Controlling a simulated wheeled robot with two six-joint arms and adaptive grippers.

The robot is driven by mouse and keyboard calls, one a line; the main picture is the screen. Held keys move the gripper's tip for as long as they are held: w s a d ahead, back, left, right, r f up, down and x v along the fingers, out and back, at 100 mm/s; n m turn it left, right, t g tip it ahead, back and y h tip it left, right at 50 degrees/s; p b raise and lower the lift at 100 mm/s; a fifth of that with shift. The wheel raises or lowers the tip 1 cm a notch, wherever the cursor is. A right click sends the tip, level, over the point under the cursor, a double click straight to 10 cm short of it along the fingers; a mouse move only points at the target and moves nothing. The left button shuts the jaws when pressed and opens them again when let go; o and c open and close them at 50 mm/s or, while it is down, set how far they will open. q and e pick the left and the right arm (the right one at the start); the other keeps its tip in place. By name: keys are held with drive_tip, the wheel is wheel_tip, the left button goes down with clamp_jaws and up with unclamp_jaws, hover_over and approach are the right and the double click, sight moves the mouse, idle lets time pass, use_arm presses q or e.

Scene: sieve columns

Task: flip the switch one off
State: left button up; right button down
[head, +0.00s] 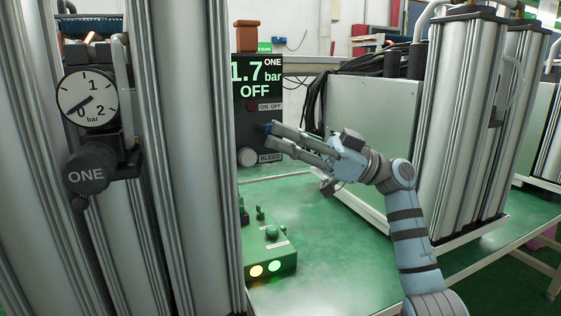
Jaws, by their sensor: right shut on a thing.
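The dark control panel for column one (240,120) stands upright behind the columns. Its screen reads "ONE", "1.7 bar" and "OFF". Below the screen are an "ON OFF" label with a dark red round lamp (252,105) and a pale round "BLEED" button (247,157). My right gripper (268,128) reaches in from the right with its fingertips at the panel, between lamp and button. It is shut on the small dark switch one (260,126), mostly hidden by the fingertips; its position is hard to read. My left gripper is not in view.
Tall metal columns fill the left, with a round gauge (88,98) whose needle points near 0 and a black knob marked "ONE" (86,170). A green box with lit lamps (270,250) sits below the panel. More columns (460,120) stand right.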

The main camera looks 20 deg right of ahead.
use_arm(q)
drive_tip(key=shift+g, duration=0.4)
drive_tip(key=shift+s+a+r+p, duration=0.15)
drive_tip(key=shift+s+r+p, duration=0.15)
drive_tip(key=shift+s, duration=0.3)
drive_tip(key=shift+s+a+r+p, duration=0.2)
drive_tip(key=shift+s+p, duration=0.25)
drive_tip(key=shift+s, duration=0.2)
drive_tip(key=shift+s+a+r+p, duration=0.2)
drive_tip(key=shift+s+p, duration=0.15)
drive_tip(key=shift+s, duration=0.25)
use_arm(e)
drive_tip(key=shift+w+d+r+n+g+y, duration=0.1)
drive_tip(key=shift+w+d+n+g+y, duration=0.1)
drive_tip(key=shift+n+g, duration=0.45)
drive_tip(key=shift+w+d+n+g+y, duration=0.1)
drive_tip(key=shift+w+d+n+g, duration=0.1)
drive_tip(key=shift+g, duration=0.8)
drive_tip(key=shift+w+d+r+n+g+y, duration=0.15)
drive_tip(key=shift+n+g, duration=0.3)
drive_tip(key=shift+g, duration=0.4)
drive_tip(key=shift+f, duration=0.1)
drive_tip(key=c, duration=1.8)
unclamp_jaws()
drive_tip(key=o, duration=0.3)
drive_tip(key=shift+w+a, duration=0.1)
drive_tip(key=shift+a, duration=0.1)
drive_tip(key=shift+o, duration=0.2)
drive_tip(key=shift+f, duration=0.1)
